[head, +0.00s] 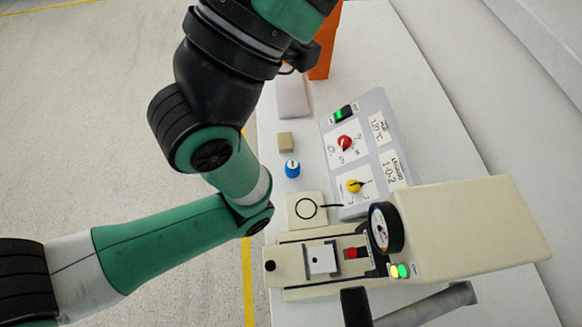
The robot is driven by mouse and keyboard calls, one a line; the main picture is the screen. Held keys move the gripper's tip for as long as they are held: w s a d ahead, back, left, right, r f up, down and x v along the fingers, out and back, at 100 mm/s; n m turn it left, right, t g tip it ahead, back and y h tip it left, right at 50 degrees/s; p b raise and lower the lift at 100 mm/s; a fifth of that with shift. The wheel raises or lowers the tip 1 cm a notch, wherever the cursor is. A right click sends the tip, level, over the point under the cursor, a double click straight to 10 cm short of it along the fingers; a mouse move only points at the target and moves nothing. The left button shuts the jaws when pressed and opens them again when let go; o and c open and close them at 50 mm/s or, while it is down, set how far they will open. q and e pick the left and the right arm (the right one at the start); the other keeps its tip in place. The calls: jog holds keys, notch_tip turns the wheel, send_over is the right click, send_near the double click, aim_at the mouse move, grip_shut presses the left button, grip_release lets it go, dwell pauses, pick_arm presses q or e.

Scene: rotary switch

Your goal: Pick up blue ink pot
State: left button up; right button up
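The blue ink pot (292,169) is a small blue cylinder with a pale top. It stands upright on the white table near its left edge, and nothing touches it. My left arm comes in from the left, bends beside the table edge and runs up out of the top of the picture. Its gripper fingers are not visible. No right gripper shows in this view.
A tan block (285,140) sits just behind the pot. A panel (377,141) with red and yellow rotary knobs lies to its right. A beige square with a ring (293,203) and a machine (475,225) with a gauge stand in front.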

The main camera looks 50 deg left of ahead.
dwell(0.4)
pick_arm(q)
jog(key=o, duration=0.4)
